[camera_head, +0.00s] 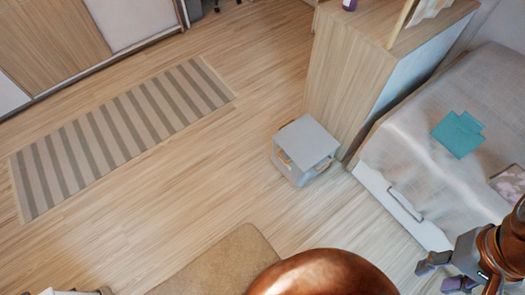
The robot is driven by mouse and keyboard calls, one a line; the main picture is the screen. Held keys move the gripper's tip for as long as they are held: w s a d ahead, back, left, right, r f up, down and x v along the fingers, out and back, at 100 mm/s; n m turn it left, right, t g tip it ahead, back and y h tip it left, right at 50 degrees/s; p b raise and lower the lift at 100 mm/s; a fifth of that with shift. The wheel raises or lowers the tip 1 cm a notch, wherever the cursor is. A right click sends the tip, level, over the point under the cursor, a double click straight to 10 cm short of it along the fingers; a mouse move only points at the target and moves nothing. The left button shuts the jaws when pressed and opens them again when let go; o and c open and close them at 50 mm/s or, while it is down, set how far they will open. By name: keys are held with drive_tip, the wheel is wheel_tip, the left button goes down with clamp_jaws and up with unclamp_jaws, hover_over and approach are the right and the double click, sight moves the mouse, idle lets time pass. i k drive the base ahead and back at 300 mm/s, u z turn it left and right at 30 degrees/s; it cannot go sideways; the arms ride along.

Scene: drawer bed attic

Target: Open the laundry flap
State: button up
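My gripper (436,277) is at the bottom right, on the end of my copper-coloured arm. Its two grey fingers are apart, with nothing visible between them. It appears in front of the bed's lower side in the picture; its distance from the bed is unclear. I cannot make out a laundry flap for certain. A low cabinet with wood and white panels (52,42) runs along the upper left, and a tall wooden cabinet (345,80) stands at the upper right. I cannot tell whether either has the flap.
A grey box (309,140) stands on the floor by the tall cabinet. The bed (425,165) with a teal cloth (458,134) fills the right; its white drawer front has a handle (405,204). A striped rug (120,133) and brown mat (222,268) lie on otherwise open floor.

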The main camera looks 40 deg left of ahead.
sight(304, 141)
drive_tip(key=u, duration=1.95)
drive_tip(key=k, duration=1.25)
drive_tip(key=z, duration=0.2)
drive_tip(key=i, duration=1.1)
drive_tip(key=u, duration=0.6)
drive_tip(key=i, duration=0.7)
drive_tip(key=u, duration=0.7)
